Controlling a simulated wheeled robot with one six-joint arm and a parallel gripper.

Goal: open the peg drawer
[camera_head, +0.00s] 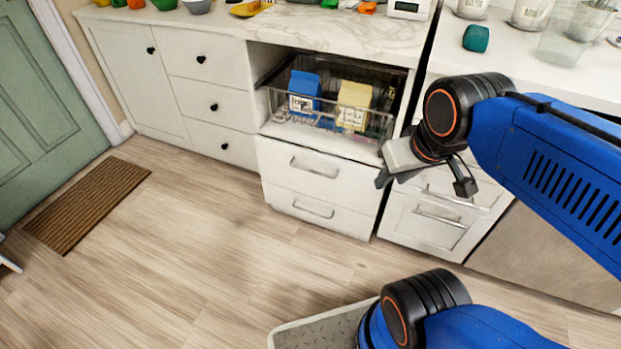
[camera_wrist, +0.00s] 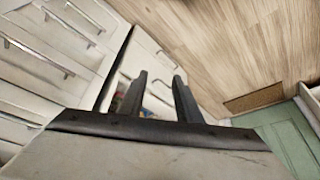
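No drawer bears a readable label, so I cannot tell which is the peg drawer. The left white cabinet has a column of drawers with round black knobs: an upper drawer (camera_head: 205,60), a middle drawer (camera_head: 213,107) and a lower drawer (camera_head: 224,146), all shut. The middle cabinet has two shut drawers with bar handles, upper (camera_head: 310,172) and lower (camera_head: 312,208), below a wire basket (camera_head: 330,122). My gripper (camera_head: 388,176) is in front of the right end of this cabinet, apart from the knobs. In the wrist view my gripper (camera_wrist: 160,82) is open and empty.
The basket holds a blue box (camera_head: 304,86) and a yellow box (camera_head: 354,98). More bar-handled drawers (camera_head: 436,214) are at the right. A brown doormat (camera_head: 88,203) lies by the green door (camera_head: 45,110). The wooden floor (camera_head: 190,250) before the cabinets is clear.

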